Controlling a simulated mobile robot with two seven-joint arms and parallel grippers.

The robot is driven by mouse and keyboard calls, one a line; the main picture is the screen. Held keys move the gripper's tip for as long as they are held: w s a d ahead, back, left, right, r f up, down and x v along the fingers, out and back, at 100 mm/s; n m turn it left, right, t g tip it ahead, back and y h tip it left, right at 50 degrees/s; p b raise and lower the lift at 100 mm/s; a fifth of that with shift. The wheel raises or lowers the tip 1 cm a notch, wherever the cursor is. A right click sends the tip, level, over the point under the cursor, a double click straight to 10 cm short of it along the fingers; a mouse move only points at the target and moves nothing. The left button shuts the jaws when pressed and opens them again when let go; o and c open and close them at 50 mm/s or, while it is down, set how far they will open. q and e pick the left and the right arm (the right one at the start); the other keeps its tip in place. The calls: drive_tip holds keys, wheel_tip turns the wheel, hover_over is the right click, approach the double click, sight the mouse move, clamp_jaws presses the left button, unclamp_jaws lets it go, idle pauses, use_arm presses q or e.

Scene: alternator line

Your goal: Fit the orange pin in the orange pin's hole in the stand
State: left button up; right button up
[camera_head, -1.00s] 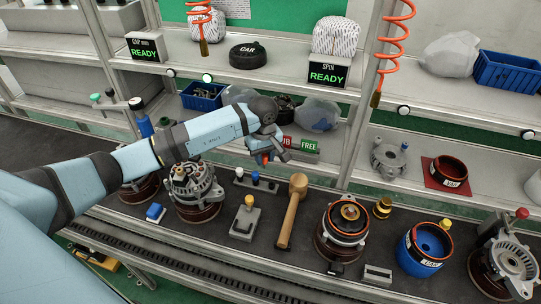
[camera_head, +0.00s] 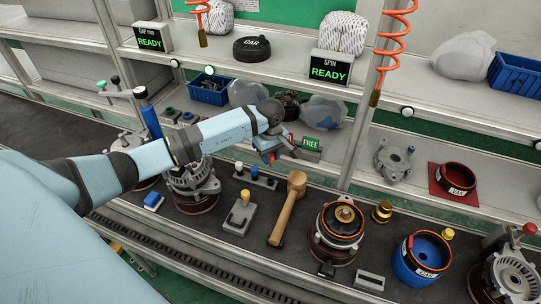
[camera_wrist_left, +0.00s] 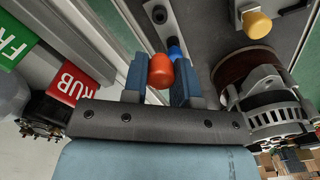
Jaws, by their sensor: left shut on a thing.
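My left gripper (camera_head: 269,157) is shut on the orange pin (camera_wrist_left: 160,72), whose rounded orange top shows between the two blue-grey fingers in the left wrist view. In the head view the pin (camera_head: 271,156) is a small orange-red patch at the fingertips. In the left wrist view the blue pin (camera_wrist_left: 174,50) shows right beside the held pin. My right gripper is out of view.
A grey block with a yellow pin (camera_head: 245,196) and a wooden mallet (camera_head: 288,208) lie in front of the stand. An alternator (camera_head: 192,185) stands to the left.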

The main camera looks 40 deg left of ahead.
use_arm(q)
drive_tip(key=shift+f+b, duration=2.25)
drive_tip(key=shift+f, duration=0.7)
drive_tip(key=shift+b, duration=0.65)
drive_tip(key=shift+f+b, duration=1.25)
drive_tip(key=shift+f, duration=0.1)
drive_tip(key=shift+f, duration=0.15)
drive_tip(key=shift+d, duration=0.1)
drive_tip(key=o, duration=1)
